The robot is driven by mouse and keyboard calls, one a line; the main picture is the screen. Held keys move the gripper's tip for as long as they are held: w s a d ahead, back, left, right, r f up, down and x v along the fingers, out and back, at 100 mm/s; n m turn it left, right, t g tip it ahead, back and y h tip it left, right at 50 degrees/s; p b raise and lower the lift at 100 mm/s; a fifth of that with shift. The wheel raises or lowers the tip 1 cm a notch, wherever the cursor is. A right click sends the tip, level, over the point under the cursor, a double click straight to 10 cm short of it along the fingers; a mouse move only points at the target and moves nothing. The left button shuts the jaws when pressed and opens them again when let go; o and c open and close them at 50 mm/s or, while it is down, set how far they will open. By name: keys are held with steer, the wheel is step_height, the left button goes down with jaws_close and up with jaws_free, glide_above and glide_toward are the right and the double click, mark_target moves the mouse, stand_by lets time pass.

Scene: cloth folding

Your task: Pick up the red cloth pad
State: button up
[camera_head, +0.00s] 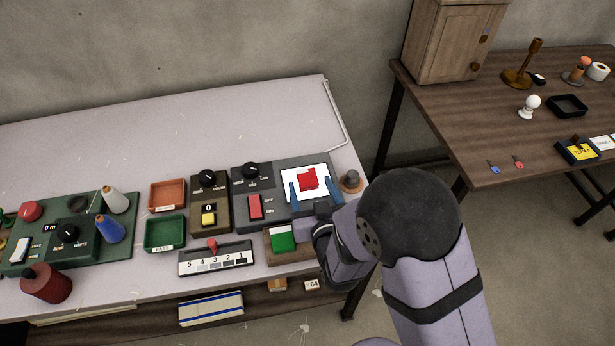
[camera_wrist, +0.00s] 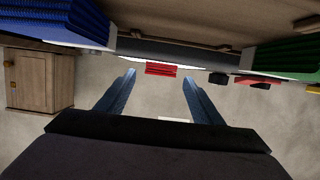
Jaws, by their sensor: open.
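The red cloth pad (camera_head: 308,178) lies on a white square (camera_head: 290,171) on the grey machine at the right end of the workbench. My gripper (camera_head: 310,182) is open, with one blue finger to the left of the pad and one to the right in the head view. I cannot tell its height over the pad or whether a finger touches it. In the wrist view a red patch (camera_wrist: 160,69), likely the pad, shows between the fingertips, and nothing is held. My wrist hides part of the bench's right front.
A knob (camera_head: 351,178) stands just right of the machine. A red switch (camera_head: 255,207) is to its left, and a brown tray with a green pad (camera_head: 283,239) is in front. The back of the bench (camera_head: 180,130) is clear.

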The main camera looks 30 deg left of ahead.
mark_target(307, 176)
steer(key=shift+x, duration=1.55)
steer(key=c, duration=1.2)
steer(key=shift+r, duration=0.1)
step_height(307, 176, up, 10)
